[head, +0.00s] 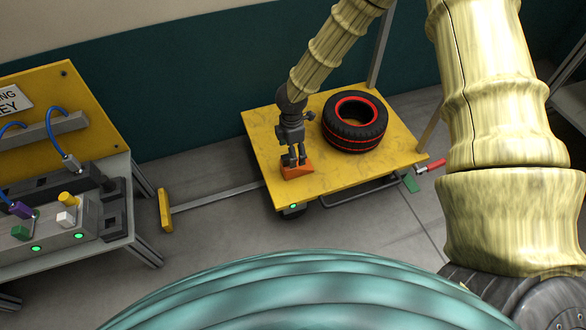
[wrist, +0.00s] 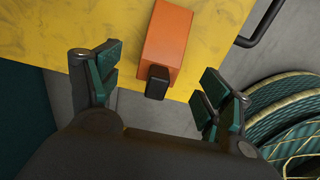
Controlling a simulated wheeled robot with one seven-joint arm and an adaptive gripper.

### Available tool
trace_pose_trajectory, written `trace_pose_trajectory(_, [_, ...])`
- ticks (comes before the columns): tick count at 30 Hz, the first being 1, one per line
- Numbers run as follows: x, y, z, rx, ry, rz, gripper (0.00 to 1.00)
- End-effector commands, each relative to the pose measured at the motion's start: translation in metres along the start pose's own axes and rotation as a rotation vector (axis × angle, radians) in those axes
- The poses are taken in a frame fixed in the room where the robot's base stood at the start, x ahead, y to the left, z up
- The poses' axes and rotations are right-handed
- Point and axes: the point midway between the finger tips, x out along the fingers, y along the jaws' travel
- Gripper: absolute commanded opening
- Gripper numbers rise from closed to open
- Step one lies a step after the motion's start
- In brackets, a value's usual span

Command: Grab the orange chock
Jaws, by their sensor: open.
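The orange chock (head: 297,171) is a wedge-shaped block on the front left part of the yellow cart top (head: 350,178). In the wrist view the chock (wrist: 166,38) lies between and ahead of my finger pads, with a black block (wrist: 157,82) at its near end. My gripper (head: 293,160) is over the chock in the head view and hides part of it. In the wrist view my gripper (wrist: 157,85) is open, with a finger on each side and clear gaps to the chock. I see no contact. The height between them is hard to tell.
A black tyre with red rings (head: 355,122) lies flat on the cart, right of the chock. A red-handled clamp (head: 430,167) is at the cart's right edge. A yellow-ended bar (head: 166,210) extends left. A workbench with cables (head: 60,225) stands at far left.

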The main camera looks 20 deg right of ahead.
Motion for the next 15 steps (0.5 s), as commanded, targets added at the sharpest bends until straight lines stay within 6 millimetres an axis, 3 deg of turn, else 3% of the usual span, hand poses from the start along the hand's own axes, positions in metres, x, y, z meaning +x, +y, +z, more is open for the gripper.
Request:
trace_pose_trajectory(3, [0.019, 0.000, 0.000, 0.002, 0.001, -0.001, 0.79])
trace_pose_trajectory(8, [0.028, 0.000, 0.000, 0.001, 0.002, 0.000, 0.79])
trace_pose_trajectory(15, [0.056, -0.002, 0.004, 0.002, 0.003, -0.001, 0.79])
